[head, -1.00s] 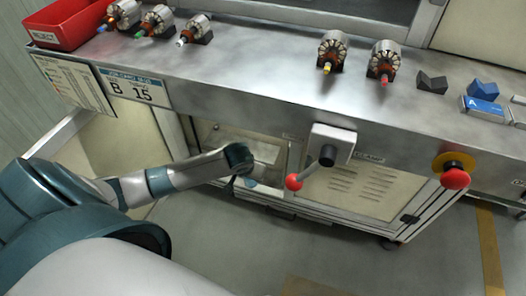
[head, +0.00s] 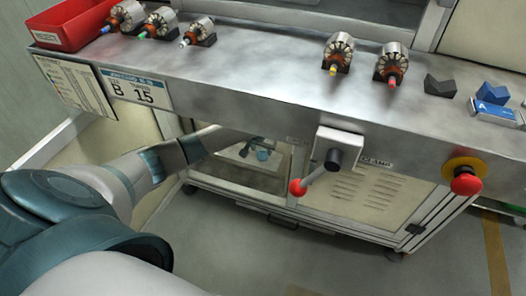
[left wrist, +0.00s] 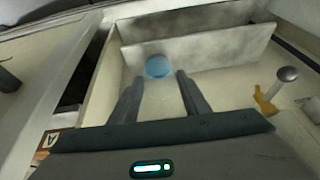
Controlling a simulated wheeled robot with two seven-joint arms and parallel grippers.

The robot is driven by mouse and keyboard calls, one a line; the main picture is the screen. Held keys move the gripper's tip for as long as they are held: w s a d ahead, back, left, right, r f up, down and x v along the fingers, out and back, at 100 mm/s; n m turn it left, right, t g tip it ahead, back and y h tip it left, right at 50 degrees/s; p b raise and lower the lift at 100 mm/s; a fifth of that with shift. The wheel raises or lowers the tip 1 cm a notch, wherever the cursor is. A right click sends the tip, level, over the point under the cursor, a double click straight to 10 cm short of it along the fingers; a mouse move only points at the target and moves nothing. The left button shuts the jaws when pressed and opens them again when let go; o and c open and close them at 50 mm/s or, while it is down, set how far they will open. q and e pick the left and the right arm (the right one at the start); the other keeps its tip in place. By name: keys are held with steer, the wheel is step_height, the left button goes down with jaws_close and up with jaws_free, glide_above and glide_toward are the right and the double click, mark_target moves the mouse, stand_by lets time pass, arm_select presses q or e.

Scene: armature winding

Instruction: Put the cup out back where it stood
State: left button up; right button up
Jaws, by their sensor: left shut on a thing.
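The blue cup (head: 262,155) shows small in the open bay under the bench in the head view. In the left wrist view the cup (left wrist: 158,67) is a light-blue round shape between the tips of my two dark fingers. My left gripper (head: 256,152) reaches into the bay and is shut on the cup; its fingers (left wrist: 158,78) stand apart by about the cup's width. The cup's lower part is hard to make out, so I cannot tell if it touches the bay floor. My right gripper is not in view.
A lever with a red knob (head: 297,187) juts out right of the bay. A red emergency button (head: 466,184) is farther right. Several armatures and a red bin (head: 75,24) are on the bench. In the left wrist view a yellow-based knob (left wrist: 287,74) stands at the right.

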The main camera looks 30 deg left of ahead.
mark_target(263, 150)
arm_select(q)
steer(key=shift+w+a, duration=0.25)
steer(key=shift+w, duration=0.55)
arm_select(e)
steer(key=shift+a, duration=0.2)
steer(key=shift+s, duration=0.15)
arm_select(q)
steer(key=shift+w+a, duration=0.15)
steer(key=shift+w, duration=0.25)
step_height(263, 150, down, 3)
steer(key=shift+r+b, duration=0.2)
steer(key=shift+b, duration=0.25)
steer(key=shift+f, duration=0.45)
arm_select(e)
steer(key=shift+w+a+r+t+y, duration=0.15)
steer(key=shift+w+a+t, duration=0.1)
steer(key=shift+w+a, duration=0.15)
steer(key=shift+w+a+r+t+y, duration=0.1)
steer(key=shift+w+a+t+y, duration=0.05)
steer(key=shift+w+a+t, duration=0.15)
arm_select(q)
steer(key=shift+f, duration=0.1)
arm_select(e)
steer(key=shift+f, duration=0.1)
